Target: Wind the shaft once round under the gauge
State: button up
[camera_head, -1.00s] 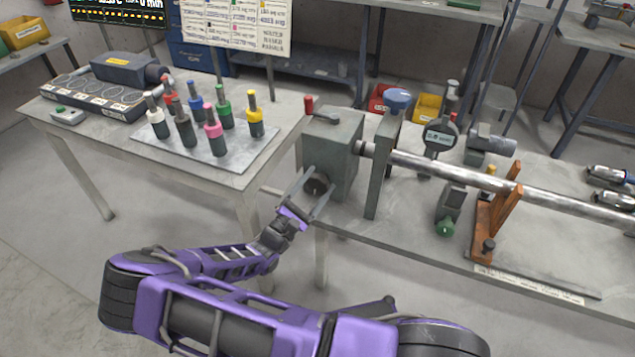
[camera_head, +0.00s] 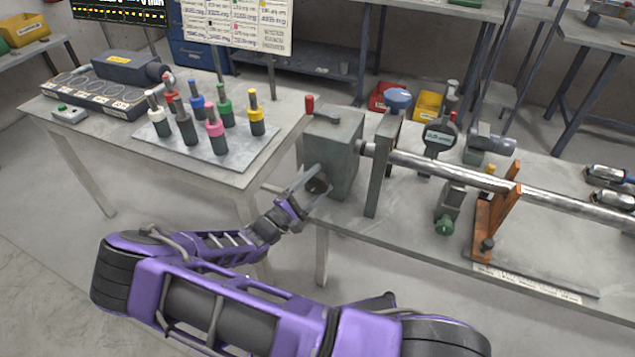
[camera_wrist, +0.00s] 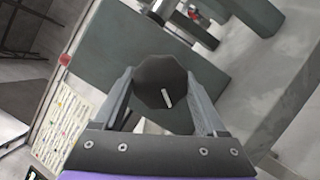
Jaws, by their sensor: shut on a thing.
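My gripper (camera_head: 318,187) is shut on a dark knob on the front of the grey gearbox (camera_head: 346,150), near the bench's left end. In the wrist view the knob (camera_wrist: 160,78) is a dark, many-sided disc with a short white mark, and it sits between my two fingers (camera_wrist: 163,100). The long steel shaft (camera_head: 450,175) runs right from the gearbox, past a grey upright plate (camera_head: 379,175). The round dial gauge (camera_head: 440,136) stands over the shaft; its reading is too small to tell.
An orange stand (camera_head: 489,225) is at the shaft, with a green-ended part (camera_head: 445,222) left of it. The left table holds a plate (camera_head: 250,157) of several coloured-top tools. Floor is clear between the tables.

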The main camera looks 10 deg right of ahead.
jog(key=o, duration=1.3)
jog(key=shift+s+a, duration=0.1)
jog(key=b+v, duration=0.1)
jog(key=v, duration=1.6)
jog(key=shift+f, duration=0.1)
